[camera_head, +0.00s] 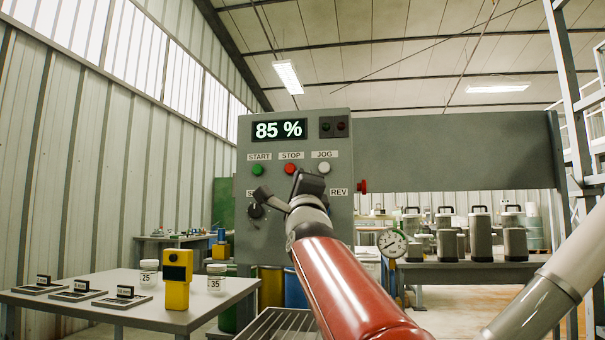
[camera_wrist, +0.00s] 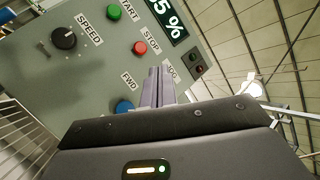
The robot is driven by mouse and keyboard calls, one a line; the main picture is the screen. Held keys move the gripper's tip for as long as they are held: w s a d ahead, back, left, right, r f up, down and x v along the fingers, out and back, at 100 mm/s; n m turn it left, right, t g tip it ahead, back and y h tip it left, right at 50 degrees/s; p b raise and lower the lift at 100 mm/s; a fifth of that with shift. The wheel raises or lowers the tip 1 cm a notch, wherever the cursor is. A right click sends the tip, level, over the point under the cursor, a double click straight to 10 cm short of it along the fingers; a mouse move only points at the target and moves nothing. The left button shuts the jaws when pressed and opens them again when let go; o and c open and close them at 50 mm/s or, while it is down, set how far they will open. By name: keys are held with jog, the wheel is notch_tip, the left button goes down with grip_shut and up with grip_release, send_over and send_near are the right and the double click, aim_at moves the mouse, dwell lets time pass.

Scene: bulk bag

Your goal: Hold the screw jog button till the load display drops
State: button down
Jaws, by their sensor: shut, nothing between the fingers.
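The grey control panel (camera_head: 285,235) stands ahead with its load display (camera_head: 279,130) lit at 85 %. The white JOG button (camera_head: 324,168) sits right of the red STOP button (camera_head: 290,168) and green START button (camera_head: 257,169). My gripper (camera_head: 308,184) is in front of the panel, just below the JOG button in the head view. In the wrist view my shut, empty fingers (camera_wrist: 158,80) point at the panel beside the JOG label (camera_wrist: 171,71) and hide the white button. I cannot tell whether the tips touch it.
The SPEED knob (camera_wrist: 64,38) and blue FWD button (camera_wrist: 123,106) are near the fingers. A red knob (camera_head: 362,186) projects from the panel's right side. A table (camera_head: 120,318) with a yellow device (camera_head: 177,280) and jars stands left. A gauge (camera_head: 392,243) is on the right.

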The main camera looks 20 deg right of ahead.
aim_at(324, 163)
jog(key=d+r+m+h, duration=0.2)
jog(key=s+d+r+m+h, duration=0.1)
jog(key=r+m+h, duration=0.1)
jog(key=m, duration=0.1)
jog(key=shift+s+d+t, duration=0.15)
jog(key=shift+d+t, duration=0.25)
jog(key=w+d+p, duration=0.1)
jog(key=w, duration=0.1)
jog(key=w+d+p, duration=0.1)
jog(key=w+p, duration=0.1)
jog(key=w+d+p, duration=0.2)
jog(key=shift+w+d+r, duration=0.1)
jog(key=shift+w+r, duration=0.05)
jog(key=shift+w+d, duration=0.35)
jog(key=shift+w, duration=0.2)
jog(key=shift+w+d+p, duration=0.1)
jog(key=shift+p, duration=0.2)
dwell(1.1)
jog(key=shift+w+d, duration=0.15)
jog(key=shift+w, duration=0.1)
jog(key=shift+w+d, duration=0.3)
jog(key=shift+w, duration=0.1)
dwell(3.7)
